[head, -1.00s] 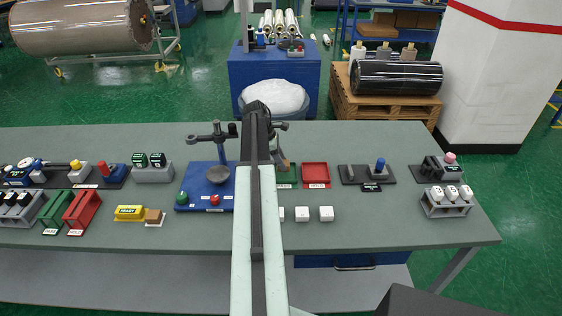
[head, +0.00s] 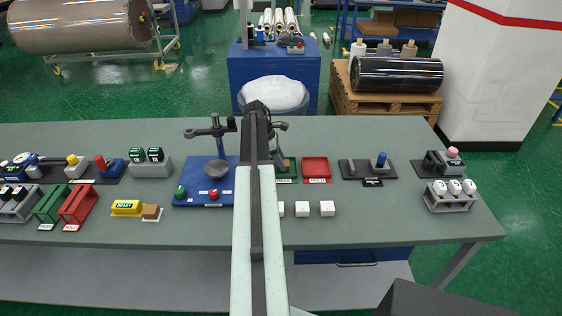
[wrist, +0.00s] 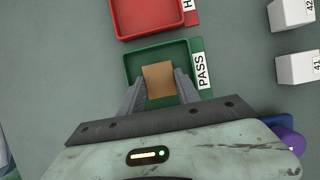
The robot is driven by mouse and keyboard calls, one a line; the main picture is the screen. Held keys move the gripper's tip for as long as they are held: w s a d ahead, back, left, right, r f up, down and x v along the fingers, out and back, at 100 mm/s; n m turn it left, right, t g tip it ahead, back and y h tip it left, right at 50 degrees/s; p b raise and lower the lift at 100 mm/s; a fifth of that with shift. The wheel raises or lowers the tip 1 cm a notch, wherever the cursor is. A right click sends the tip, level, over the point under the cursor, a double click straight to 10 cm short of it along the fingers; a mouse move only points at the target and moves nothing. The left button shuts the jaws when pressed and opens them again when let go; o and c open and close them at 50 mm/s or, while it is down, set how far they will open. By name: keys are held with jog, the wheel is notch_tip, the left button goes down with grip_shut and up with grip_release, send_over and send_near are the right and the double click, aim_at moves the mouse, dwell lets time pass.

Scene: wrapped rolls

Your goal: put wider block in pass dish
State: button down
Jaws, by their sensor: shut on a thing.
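The brown block (wrist: 159,80) is between the two grey fingers of my gripper (wrist: 160,88) in the wrist view, and the gripper is shut on it. In that view the block lies over the floor of the green pass dish (wrist: 134,66), which carries a PASS label. I cannot tell whether the block touches the dish floor. In the head view the green dish (head: 291,178) is partly hidden behind my arm, and my gripper (head: 281,161) is over it. Another brown block (head: 151,212) sits beside the yellow READY block.
The red HOLD dish (head: 316,168) is beside the green one. White numbered blocks (head: 327,208) stand in front. A blue stand base (head: 205,192) with a post is left of my arm. Green and red racks (head: 77,205) stand further left.

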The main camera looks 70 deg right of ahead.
jog(key=c, duration=0.8)
grip_release()
jog(key=shift+o, duration=0.2)
jog(key=p+v, duration=0.7)
jog(key=shift+r, duration=0.4)
jog(key=shift+w, duration=0.15)
